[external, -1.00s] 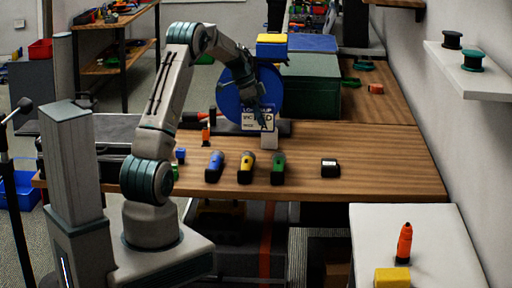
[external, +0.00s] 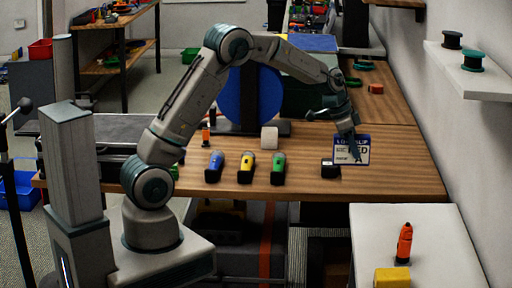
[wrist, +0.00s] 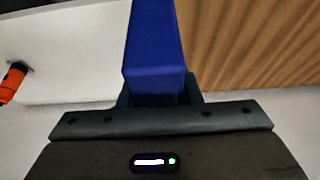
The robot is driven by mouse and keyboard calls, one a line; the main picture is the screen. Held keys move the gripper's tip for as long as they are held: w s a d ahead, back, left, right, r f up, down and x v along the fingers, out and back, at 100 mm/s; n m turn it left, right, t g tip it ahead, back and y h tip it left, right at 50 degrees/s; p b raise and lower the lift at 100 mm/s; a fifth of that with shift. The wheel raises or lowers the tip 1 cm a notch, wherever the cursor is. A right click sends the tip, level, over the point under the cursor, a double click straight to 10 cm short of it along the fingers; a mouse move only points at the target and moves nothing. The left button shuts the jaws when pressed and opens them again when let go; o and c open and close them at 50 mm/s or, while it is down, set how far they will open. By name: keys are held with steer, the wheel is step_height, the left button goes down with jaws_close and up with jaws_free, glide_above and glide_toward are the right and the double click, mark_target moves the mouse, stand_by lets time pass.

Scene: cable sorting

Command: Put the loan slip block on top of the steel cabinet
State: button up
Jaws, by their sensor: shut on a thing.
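The loan slip block (external: 352,150), with a blue top band and a white printed face, is held upright in my gripper (external: 351,136). My gripper is shut on it, above the right front part of the wooden bench. In the wrist view the block's blue side (wrist: 153,45) stands out from the jaws. The pale-topped cabinet (external: 435,245), which looks like the steel cabinet, stands at the front right, nearer the camera than the block. Its pale top (wrist: 65,50) shows at left in the wrist view.
An orange tool (external: 404,243) and a yellow block (external: 392,278) occupy the cabinet's left side; its right side is clear. A small black-and-white block (external: 330,169) and several torches stand along the bench front (external: 400,178). A wall shelf (external: 470,75) is at upper right.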

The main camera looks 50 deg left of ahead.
steer(key=s+d, duration=0.6)
steer(key=d, duration=0.6)
steer(key=s+d, duration=0.5)
steer(key=d, duration=0.8)
steer(key=w+a+f, duration=0.2)
steer(key=w, duration=0.1)
steer(key=w+a+f+p, duration=0.1)
steer(key=w+a+f, duration=0.1)
steer(key=w, duration=0.1)
steer(key=w+a+f, duration=0.2)
steer(key=w, duration=0.1)
steer(key=shift+w+a+f, duration=0.1)
steer(key=shift+w+f, duration=0.15)
steer(key=shift+f, duration=0.05)
steer(key=shift+f+p, duration=0.5)
steer(key=shift+f, duration=1.45)
steer(key=shift+f, duration=0.25)
steer(key=o, duration=1)
steer(key=shift+r, duration=0.1)
steer(key=shift+o, duration=0.2)
